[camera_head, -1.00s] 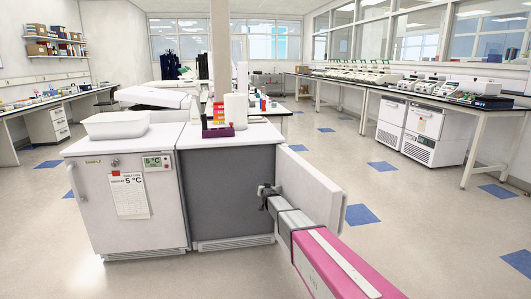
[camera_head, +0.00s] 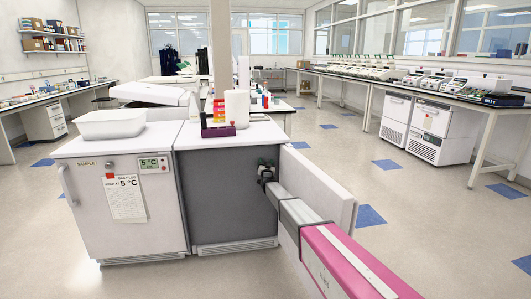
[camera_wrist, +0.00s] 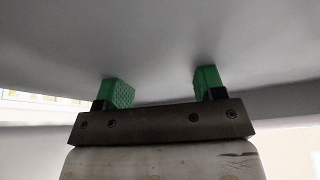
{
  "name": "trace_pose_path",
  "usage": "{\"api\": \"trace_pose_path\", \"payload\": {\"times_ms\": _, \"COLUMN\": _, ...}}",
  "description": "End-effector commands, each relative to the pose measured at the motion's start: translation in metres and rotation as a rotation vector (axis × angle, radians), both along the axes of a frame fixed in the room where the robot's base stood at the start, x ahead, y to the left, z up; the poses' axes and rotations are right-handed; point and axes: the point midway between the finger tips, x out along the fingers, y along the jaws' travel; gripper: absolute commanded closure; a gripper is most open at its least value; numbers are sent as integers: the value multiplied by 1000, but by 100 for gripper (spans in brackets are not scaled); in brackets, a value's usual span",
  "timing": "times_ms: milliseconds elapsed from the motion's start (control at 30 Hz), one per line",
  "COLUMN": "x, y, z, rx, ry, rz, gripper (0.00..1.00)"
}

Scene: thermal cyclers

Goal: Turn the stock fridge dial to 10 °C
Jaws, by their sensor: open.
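Two white fridge units stand side by side in the head view. The left one (camera_head: 160,215) is labelled SAMPLE and has a small display (camera_head: 154,164) and a sheet reading 5 °C. The right unit (camera_head: 225,205) shows a dark grey front, with a white door-like panel (camera_head: 343,205) projecting at its right. No stock label or dial is visible. My gripper (camera_wrist: 157,85) is open, its green fingertips apart with nothing between them, close to a smooth grey surface; contact cannot be told. In the head view my wrist is in front of the right unit's upper right, fingertips hidden.
A white tray (camera_head: 111,125) sits on the left fridge. A purple rack (camera_head: 218,131) and a white roll (camera_head: 237,108) stand on the right unit. Two more white fridges (camera_head: 431,131) are under the right bench. The floor between is clear.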

Motion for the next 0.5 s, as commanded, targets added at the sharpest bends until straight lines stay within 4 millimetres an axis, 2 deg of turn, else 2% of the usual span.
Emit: {"api": "trace_pose_path", "payload": {"times_ms": 500, "x": 79, "y": 15, "z": 30, "rx": -1, "ry": 3, "rz": -1, "gripper": 37}}
